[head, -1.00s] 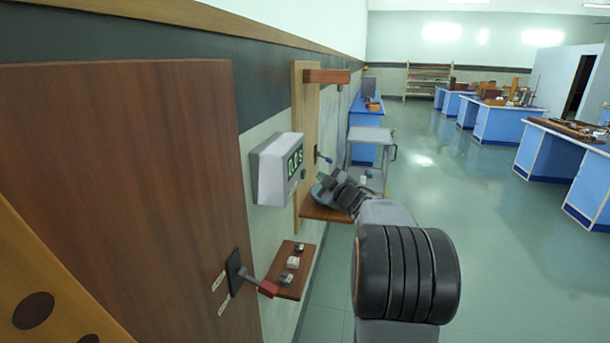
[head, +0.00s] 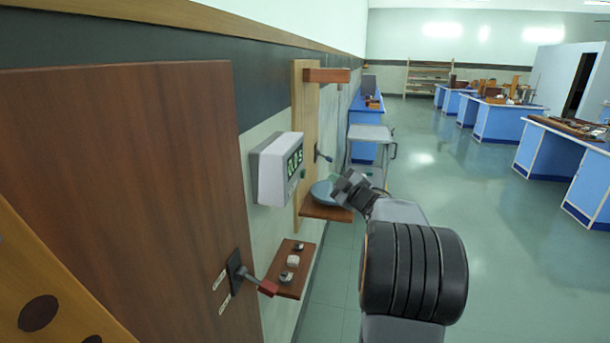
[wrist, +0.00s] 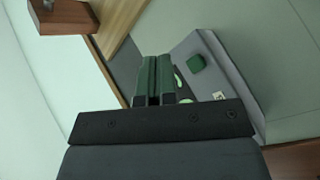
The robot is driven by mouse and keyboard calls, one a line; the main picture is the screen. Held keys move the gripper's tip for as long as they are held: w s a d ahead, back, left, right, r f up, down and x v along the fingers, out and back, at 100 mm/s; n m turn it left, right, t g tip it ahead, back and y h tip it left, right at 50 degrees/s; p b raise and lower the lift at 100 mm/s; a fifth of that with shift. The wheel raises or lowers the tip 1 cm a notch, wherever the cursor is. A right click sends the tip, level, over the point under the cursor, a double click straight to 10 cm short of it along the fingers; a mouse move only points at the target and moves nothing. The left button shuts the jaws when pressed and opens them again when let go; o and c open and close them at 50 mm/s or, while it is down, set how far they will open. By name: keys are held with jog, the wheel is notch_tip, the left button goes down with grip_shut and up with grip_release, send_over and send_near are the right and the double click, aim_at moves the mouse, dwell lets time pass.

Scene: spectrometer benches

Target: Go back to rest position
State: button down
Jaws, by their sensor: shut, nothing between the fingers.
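My gripper (head: 347,184) is at the end of my outstretched arm in the head view, beside and a little above a small wooden shelf (head: 335,214) on the left wall.
A display box (head: 270,172) with green digits hangs on the wall. A large brown panel (head: 130,190) carries a red-handled lever (head: 267,287). A lower shelf (head: 297,285) holds small items. A cart (head: 369,133) stands beyond. Open floor (head: 480,220) lies right.

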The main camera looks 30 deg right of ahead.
dwell(0.3)
jog(key=s+d+f+m+g+h, duration=0.3)
jog(key=d+f+m+g+h, duration=0.1)
jog(key=d+f+m+h, duration=0.25)
jog(key=s+a+f+m+g, duration=0.4)
jog(key=s+f+g, duration=0.1)
jog(key=g, duration=0.1)
jog(key=s+a+f+g+y, duration=0.1)
jog(key=s+a, duration=0.4)
jog(key=a, duration=0.5)
jog(key=s+a+f+g+y, duration=0.1)
jog(key=s+a, duration=0.4)
jog(key=a, duration=0.5)
jog(key=s+a+f+g+y, duration=0.1)
jog(key=s+a+g+y, duration=0.2)
jog(key=a, duration=0.8)
jog(key=shift+s+f+n+y, duration=0.4)
jog(key=shift+s+y, duration=0.35)
jog(key=shift+s, duration=0.5)
jog(key=shift+r, duration=0.1)
